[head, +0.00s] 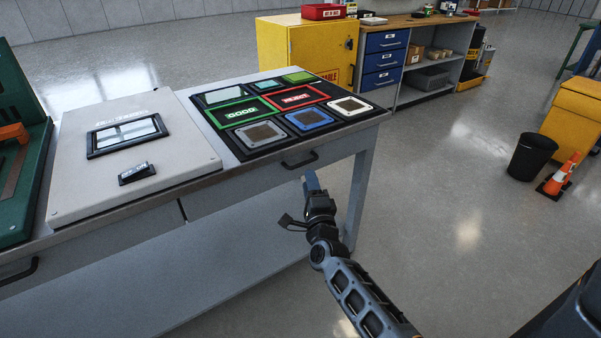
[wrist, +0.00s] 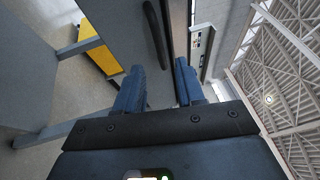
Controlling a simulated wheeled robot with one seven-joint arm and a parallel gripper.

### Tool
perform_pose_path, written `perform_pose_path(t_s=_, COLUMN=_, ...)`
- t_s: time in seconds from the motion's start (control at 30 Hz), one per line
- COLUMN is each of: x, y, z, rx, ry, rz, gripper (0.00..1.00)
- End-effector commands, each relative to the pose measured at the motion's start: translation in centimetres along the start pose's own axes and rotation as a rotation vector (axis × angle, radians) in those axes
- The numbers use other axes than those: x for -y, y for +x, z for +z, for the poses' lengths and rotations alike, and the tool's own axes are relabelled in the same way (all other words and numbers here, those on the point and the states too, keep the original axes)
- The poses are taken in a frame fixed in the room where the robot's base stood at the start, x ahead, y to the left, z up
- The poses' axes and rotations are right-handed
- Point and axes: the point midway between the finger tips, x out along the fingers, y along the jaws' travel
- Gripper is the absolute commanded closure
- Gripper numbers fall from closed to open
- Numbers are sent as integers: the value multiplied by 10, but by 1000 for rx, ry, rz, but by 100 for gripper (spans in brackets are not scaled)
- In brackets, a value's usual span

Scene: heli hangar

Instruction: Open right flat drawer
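The right flat drawer (head: 240,189) is in the grey workbench and looks shut, its front flush under the top. Its dark bar handle (head: 300,161) is near the right end of the drawer front. My gripper (head: 309,177) is just in front of and slightly below this handle in the head view. In the wrist view my gripper (wrist: 160,86) is open, with two blue fingers apart and nothing between the tips. The handle (wrist: 156,38) lies ahead, lined up with the gap between the fingers. I cannot tell the exact distance to it.
A left drawer handle (head: 20,271) is on the same bench. A black mat (head: 243,150) with framed panels and a pale board (head: 80,165) lie on top. The floor (head: 450,210) right of the bench is clear up to a black bin (head: 531,157) and an orange cone (head: 561,176).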

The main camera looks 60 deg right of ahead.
Motion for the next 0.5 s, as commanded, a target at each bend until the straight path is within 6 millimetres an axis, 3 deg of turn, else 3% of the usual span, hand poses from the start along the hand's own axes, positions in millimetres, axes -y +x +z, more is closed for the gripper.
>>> perform_pose_path(t_s=0.2, x=1, y=35, z=1, rx=1, ry=-1, rz=-2, gripper=62)
perform_pose_path(t_s=0.5, x=0, y=56, z=1, rx=2, ry=-2, rz=0, gripper=62)
